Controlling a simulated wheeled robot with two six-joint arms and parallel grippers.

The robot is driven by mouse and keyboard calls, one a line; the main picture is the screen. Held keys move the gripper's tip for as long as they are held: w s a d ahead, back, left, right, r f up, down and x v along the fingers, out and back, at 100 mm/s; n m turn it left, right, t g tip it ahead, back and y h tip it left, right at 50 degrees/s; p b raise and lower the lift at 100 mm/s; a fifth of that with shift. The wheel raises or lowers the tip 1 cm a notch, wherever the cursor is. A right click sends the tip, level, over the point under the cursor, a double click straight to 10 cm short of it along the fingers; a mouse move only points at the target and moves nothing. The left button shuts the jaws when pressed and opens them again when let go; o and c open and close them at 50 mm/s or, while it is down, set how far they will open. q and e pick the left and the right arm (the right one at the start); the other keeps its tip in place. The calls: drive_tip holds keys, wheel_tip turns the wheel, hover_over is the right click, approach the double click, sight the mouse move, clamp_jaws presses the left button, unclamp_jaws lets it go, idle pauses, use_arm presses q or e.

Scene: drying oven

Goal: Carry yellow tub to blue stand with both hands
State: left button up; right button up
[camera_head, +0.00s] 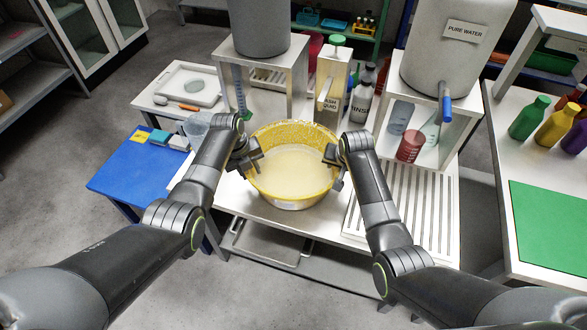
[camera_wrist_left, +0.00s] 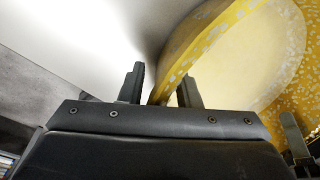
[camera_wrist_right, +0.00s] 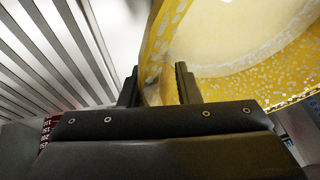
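The yellow tub (camera_head: 255,185) stands upright on the metal worktop (camera_head: 228,196), with pale liquid in it. My left gripper (camera_head: 246,160) is at its left rim. In the left wrist view its two fingers (camera_wrist_left: 160,90) stand apart on either side of the tub wall (camera_wrist_left: 215,40). My right gripper (camera_head: 334,165) is at the right rim. In the right wrist view its fingers (camera_wrist_right: 156,88) also straddle the tub wall (camera_wrist_right: 160,50), apart from each other. The blue stand (camera_head: 130,182) is lower, left of the worktop.
Small blue and yellow items (camera_head: 158,137) lie along the blue stand's back edge; its front is clear. A slatted rack (camera_head: 405,205) lies right of the tub. A soap dispenser (camera_head: 331,85) and bottles stand behind. A glass beaker (camera_head: 196,128) is left of the tub.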

use_arm(q)
clamp_jaws()
use_arm(e)
clamp_jaws()
idle(0.9)
use_arm(q)
drive_tip(key=shift+w+r, duration=0.1)
drive_tip(key=shift+r, duration=0.05)
use_arm(e)
drive_tip(key=shift+w+r, duration=0.1)
drive_tip(key=shift+r, duration=0.05)
